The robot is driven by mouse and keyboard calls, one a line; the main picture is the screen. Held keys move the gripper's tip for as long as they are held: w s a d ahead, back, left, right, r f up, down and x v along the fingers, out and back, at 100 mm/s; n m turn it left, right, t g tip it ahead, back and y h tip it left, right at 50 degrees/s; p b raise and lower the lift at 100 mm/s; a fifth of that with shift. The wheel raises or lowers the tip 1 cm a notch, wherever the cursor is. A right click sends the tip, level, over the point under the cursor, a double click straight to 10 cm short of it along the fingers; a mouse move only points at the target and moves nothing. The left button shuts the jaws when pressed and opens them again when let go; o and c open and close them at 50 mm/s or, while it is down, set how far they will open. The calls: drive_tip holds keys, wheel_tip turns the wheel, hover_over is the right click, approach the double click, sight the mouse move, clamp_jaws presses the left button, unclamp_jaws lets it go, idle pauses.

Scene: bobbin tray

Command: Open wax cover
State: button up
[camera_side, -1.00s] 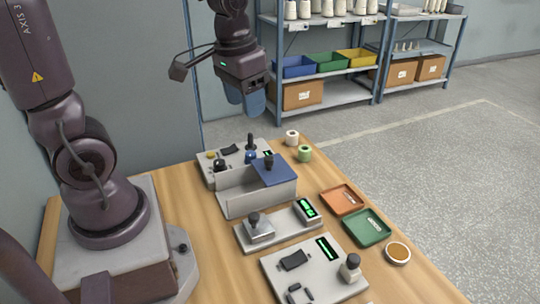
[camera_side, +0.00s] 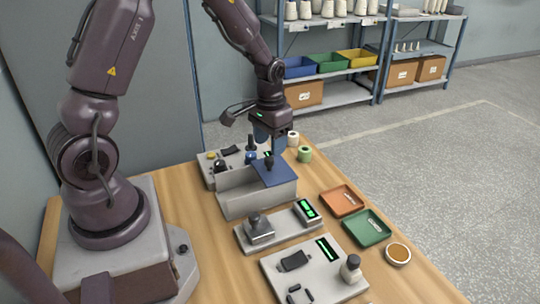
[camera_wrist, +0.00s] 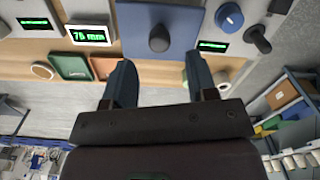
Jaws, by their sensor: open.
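The blue cover (camera_side: 273,177) lies flat on the grey box (camera_side: 258,203) in the middle of the bench, with a dark knob (camera_side: 269,163) standing up from it. In the wrist view the cover (camera_wrist: 187,25) is a dark blue-grey panel with the round knob (camera_wrist: 159,39) near its middle. My gripper (camera_side: 270,146) is above the cover, close to the knob. Its two blue fingers are open and empty. In the wrist view the knob shows centred beyond the gap between the fingertips (camera_wrist: 160,60); I cannot tell the remaining height.
Behind the box is a panel (camera_side: 210,170) with knobs and levers. In front are a scale-like unit (camera_side: 283,232) and a panel with a green display (camera_side: 325,272). Orange (camera_side: 341,200) and green (camera_side: 366,227) trays lie at right. Two spools (camera_side: 305,154) stand near the back edge.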

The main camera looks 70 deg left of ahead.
sight(270, 157)
drive_tip(key=shift+f, duration=2.25)
drive_tip(key=shift+c, duration=0.2)
